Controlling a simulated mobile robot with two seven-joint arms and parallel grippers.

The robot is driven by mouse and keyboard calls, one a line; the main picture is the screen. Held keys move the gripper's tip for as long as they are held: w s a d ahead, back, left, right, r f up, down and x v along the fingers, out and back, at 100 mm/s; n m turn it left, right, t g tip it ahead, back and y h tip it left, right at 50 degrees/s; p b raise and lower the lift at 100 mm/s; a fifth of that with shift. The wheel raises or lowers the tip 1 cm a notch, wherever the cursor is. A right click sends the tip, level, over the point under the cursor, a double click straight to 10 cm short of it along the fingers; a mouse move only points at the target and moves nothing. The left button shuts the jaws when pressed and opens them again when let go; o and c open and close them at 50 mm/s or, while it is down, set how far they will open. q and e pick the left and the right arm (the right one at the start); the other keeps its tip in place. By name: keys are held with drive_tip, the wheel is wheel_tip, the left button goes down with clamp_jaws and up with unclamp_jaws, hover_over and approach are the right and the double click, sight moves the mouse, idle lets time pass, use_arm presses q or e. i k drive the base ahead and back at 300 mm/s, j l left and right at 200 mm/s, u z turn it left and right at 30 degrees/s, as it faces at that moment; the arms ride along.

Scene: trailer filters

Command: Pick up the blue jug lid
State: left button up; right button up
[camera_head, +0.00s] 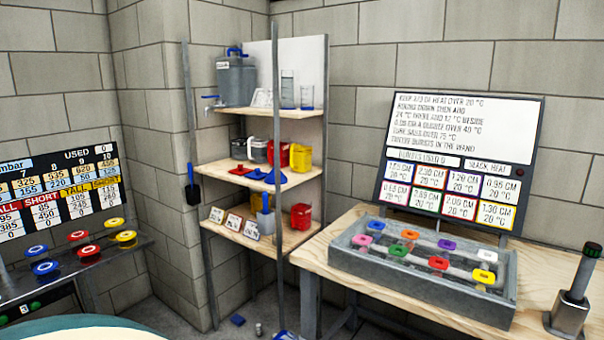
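Two small flat blue pieces that look like lids lie on the middle shelf, the left blue piece (256,174) beside the right blue piece (277,178). A similar red piece (240,170) lies to their left. I cannot tell for sure which is the blue jug lid. A grey jug-like container (236,82) with blue parts on its top stands on the top shelf. Another small blue piece (237,320) lies on the floor below. Neither of my grippers is in view.
A thin upright post (277,130) stands in front of the shelf unit. Red and yellow containers (300,157) stand at the right of the middle shelf. A wooden table with a grey tray (400,275) is at right. A rack with coloured valves (85,268) is at left.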

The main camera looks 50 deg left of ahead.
sight(258, 175)
drive_tip(key=j+z, duration=0.3)
drive_tip(key=j, duration=0.2)
drive_tip(key=k+j+z, duration=0.1)
drive_tip(key=j+z, duration=0.25)
drive_tip(key=j, duration=0.15)
drive_tip(key=k+j+z, duration=0.1)
drive_tip(key=j, duration=0.25)
drive_tip(key=k+j+z, duration=0.1)
drive_tip(key=j, duration=0.25)
drive_tip(key=k+j+z, duration=0.1)
drive_tip(key=j, duration=0.25)
drive_tip(key=k+j, duration=0.1)
drive_tip(key=j, duration=0.25)
drive_tip(key=k+j, duration=0.15)
drive_tip(key=j, duration=0.15)
drive_tip(key=k+j, duration=0.1)
drive_tip(key=j, duration=0.25)
